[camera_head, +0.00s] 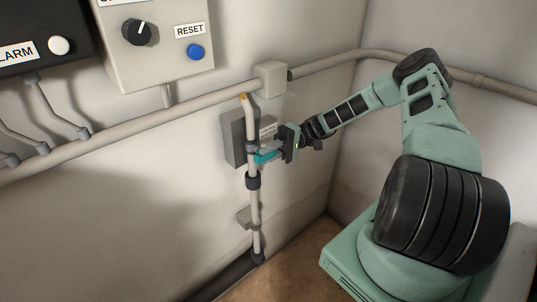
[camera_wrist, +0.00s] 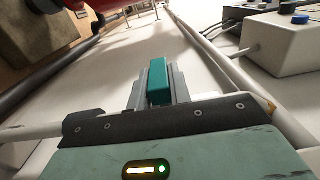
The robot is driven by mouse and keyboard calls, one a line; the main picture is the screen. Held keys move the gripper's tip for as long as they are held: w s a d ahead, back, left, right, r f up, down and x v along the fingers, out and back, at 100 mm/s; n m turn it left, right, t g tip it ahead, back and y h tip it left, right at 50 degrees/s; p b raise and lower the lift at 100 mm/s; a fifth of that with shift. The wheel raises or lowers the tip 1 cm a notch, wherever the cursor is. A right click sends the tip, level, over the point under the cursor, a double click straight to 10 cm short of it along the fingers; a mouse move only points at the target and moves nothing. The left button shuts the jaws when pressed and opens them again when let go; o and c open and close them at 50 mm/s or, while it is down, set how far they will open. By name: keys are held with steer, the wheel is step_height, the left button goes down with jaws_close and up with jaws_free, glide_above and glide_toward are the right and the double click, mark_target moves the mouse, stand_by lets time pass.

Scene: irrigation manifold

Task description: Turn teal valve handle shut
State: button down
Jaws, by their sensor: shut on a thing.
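The teal valve handle (camera_head: 264,158) sits on the pale vertical pipe (camera_head: 255,208) in the head view. It sticks out to the right of the pipe, roughly across it. My gripper (camera_head: 273,151) reaches in from the right and is shut on the handle. In the wrist view the teal handle (camera_wrist: 160,82) stands between the two grey fingers of my gripper (camera_wrist: 159,90). The valve body is mostly hidden by the fingers and the pipe.
A grey box with a label (camera_head: 234,137) is on the wall behind the pipe. A pale horizontal pipe (camera_head: 140,120) and a junction box (camera_head: 270,77) run above. A panel with a knob and blue RESET button (camera_head: 196,51) hangs upper left. The wall lower left is clear.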

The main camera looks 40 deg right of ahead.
steer(key=c, duration=1.3)
jaws_free()
steer(key=shift+d, duration=0.1)
steer(key=d+b, duration=0.5)
steer(key=d, duration=1.2)
steer(key=shift+w+f, duration=0.15)
steer(key=shift+w, duration=0.15)
steer(key=shift+d, duration=0.1)
